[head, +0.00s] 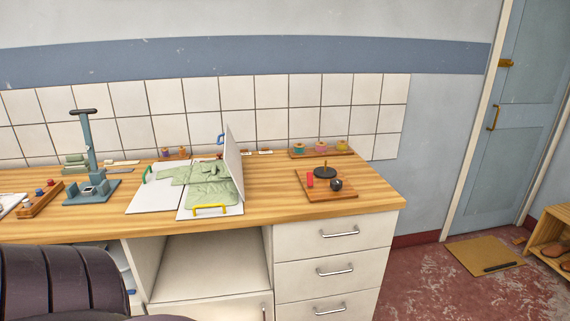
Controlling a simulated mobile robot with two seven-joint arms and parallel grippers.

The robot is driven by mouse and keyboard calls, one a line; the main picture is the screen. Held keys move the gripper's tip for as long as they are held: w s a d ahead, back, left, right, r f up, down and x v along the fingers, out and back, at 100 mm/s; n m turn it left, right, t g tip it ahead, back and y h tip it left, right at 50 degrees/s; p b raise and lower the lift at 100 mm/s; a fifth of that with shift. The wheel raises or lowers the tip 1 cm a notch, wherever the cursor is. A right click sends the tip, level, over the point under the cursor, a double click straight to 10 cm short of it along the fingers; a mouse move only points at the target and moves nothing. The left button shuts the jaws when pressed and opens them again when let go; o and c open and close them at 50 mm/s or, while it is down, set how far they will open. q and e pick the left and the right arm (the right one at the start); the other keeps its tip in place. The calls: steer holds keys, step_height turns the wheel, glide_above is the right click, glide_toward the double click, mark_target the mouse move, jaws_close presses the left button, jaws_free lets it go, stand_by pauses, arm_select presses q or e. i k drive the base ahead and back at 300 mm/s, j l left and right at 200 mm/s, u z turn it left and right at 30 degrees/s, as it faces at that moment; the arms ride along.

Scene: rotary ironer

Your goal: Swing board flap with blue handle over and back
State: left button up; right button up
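A white folding board (154,200) lies on the wooden counter with a pale green garment (205,181) spread over it. The flap with the blue handle (220,139) stands up nearly vertical at the board's right side, a thin white panel (234,165) seen almost edge-on. A yellow handle (210,210) is on the front panel and a green handle (148,174) on the left panel, both lying low. Neither of my grippers shows in the head view.
A blue-grey press (88,160) stands left of the board. A small wooden tray (326,190) with a red piece and dark round pieces lies to the right. A rack with spools (322,153) is at the back. Drawers are below the counter; a dark padded chair (60,285) is in front.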

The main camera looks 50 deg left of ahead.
mark_target(233, 158)
steer(key=u, duration=1.65)
